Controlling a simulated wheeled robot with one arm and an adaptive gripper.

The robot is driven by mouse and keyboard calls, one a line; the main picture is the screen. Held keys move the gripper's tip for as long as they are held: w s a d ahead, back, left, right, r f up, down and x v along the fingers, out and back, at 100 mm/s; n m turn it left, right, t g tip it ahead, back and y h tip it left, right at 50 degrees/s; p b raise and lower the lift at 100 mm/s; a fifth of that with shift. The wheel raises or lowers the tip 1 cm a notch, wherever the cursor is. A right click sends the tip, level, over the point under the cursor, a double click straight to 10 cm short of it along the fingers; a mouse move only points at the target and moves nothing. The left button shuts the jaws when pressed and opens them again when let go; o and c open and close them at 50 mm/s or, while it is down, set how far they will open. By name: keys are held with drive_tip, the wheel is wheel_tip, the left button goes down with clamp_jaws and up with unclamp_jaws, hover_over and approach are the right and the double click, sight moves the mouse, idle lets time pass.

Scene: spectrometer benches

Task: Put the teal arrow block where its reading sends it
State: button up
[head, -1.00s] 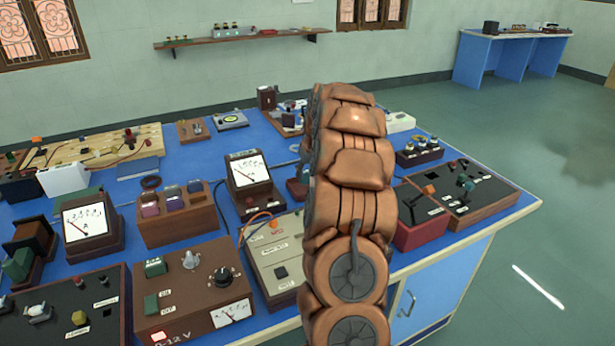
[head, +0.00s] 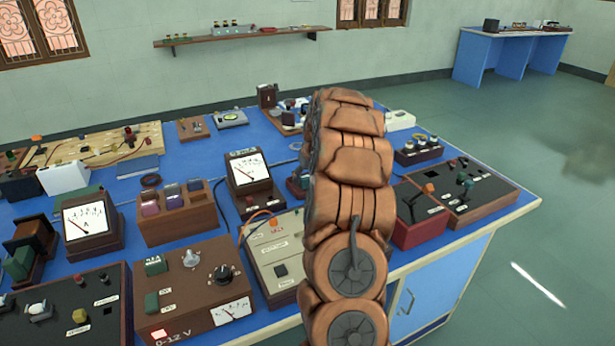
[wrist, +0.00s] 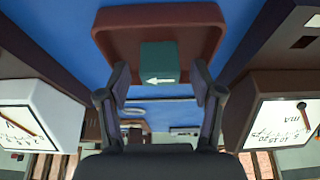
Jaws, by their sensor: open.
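The teal arrow block (wrist: 159,60) shows in the wrist view with a white arrow on its face, pointing left in the picture. It sits in a shallow red-brown tray (wrist: 107,28). My gripper (wrist: 160,84) is open, with one finger on each side of the block's near end in the picture. I cannot tell whether the fingers touch the block. In the head view my arm hides my gripper, and I cannot make out the block there.
In the wrist view, one meter (wrist: 38,108) stands on the left and an mA meter (wrist: 278,115) on the right, close to my gripper. The blue bench (head: 215,155) is crowded with meters, a power box (head: 190,285) and switch boards. Open floor (head: 565,230) lies to the right.

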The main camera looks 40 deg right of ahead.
drive_tip(key=shift+r, duration=0.1)
drive_tip(key=b+v, duration=0.1)
drive_tip(key=v, duration=1.1)
drive_tip(key=s+a+n+g+y, duration=0.1)
drive_tip(key=s+a, duration=0.3)
drive_tip(key=a, duration=1)
drive_tip(key=s+a+n+g+y, duration=0.1)
drive_tip(key=s+a+n, duration=0.15)
drive_tip(key=a, duration=1.15)
drive_tip(key=s+a, duration=0.3)
drive_tip(key=s, duration=0.1)
drive_tip(key=s+a+f+g, duration=0.1)
drive_tip(key=s+a, duration=0.2)
drive_tip(key=s, duration=0.1)
drive_tip(key=s+a+g, duration=0.1)
drive_tip(key=s+a, duration=0.3)
drive_tip(key=shift+s+f, duration=0.15)
drive_tip(key=shift+f, duration=0.05)
drive_tip(key=s+a+f+g, duration=0.1)
drive_tip(key=s+a+f, duration=0.1)
drive_tip(key=s, duration=0.5)
drive_tip(key=s+a+f+g, duration=0.1)
drive_tip(key=s+a+f, duration=0.1)
drive_tip(key=s, duration=0.6)
drive_tip(key=shift+s+h, duration=0.15)
drive_tip(key=shift+h, duration=0.15)
drive_tip(key=shift+a, duration=0.1)
